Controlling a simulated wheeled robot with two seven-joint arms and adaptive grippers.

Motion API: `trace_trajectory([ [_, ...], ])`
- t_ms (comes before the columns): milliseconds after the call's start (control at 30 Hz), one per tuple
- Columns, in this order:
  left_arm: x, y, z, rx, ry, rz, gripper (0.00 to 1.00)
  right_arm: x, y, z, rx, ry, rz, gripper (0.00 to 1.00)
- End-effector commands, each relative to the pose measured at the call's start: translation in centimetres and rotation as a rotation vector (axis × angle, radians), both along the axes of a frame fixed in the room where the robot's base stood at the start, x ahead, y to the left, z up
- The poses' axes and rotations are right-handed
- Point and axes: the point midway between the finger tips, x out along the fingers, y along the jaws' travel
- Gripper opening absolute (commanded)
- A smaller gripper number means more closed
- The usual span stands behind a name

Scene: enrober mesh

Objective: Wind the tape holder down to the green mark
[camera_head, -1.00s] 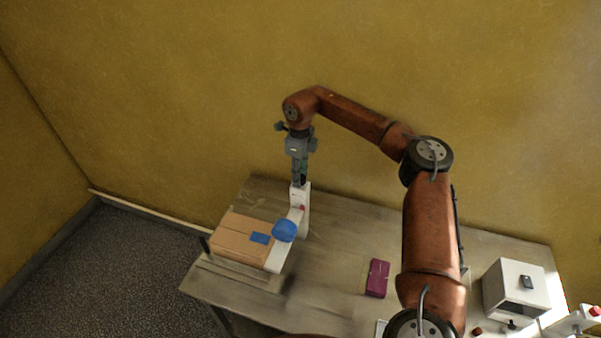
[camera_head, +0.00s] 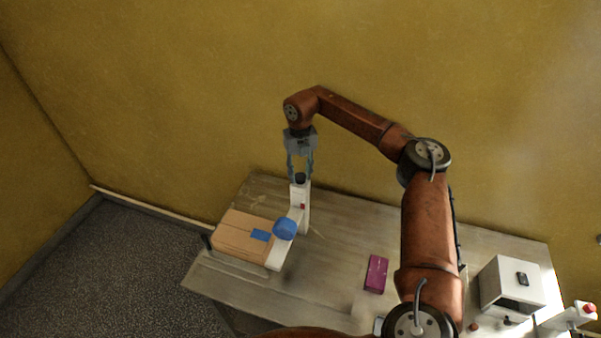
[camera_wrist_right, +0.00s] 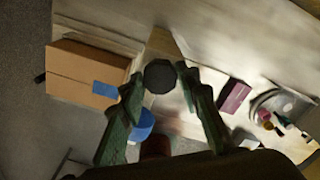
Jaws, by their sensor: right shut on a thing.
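A white post (camera_head: 301,207) with a small red mark stands on the table and carries a dark round knob (camera_head: 300,178) on top. A blue tape roll (camera_head: 285,228) is at the end of the white tape holder (camera_head: 296,215), beside the cardboard box. My right gripper (camera_head: 300,174) points down from above, its fingers shut on the knob. In the right wrist view the knob (camera_wrist_right: 160,76) sits between the green-grey fingertips, and the tape roll (camera_wrist_right: 142,124) is partly hidden by a finger. I cannot make out a green mark. My left gripper is not in view.
A cardboard box (camera_head: 238,240) with a blue tape patch (camera_head: 261,235) lies left of the post. A purple box (camera_head: 376,273) lies on the table (camera_head: 335,262). A white control box (camera_head: 512,287) stands at the right. The table between them is mostly clear.

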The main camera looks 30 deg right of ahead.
Motion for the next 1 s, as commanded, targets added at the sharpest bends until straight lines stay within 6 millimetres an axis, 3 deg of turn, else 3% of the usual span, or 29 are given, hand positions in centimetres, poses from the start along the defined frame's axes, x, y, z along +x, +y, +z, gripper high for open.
trace_trajectory([
  [333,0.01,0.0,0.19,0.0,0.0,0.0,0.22,0.24,-0.05,0.33,0.001,-0.008,-0.122,0.06],
  [833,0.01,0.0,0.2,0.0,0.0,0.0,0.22,0.25,-0.06,0.35,0.001,-0.009,-0.136,0.06],
  [867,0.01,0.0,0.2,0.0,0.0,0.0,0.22,0.25,-0.06,0.34,0.001,-0.009,-0.136,0.33],
  [1000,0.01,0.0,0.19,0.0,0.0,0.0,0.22,0.16,-0.05,0.23,0.0,-0.006,-0.135,0.42],
])
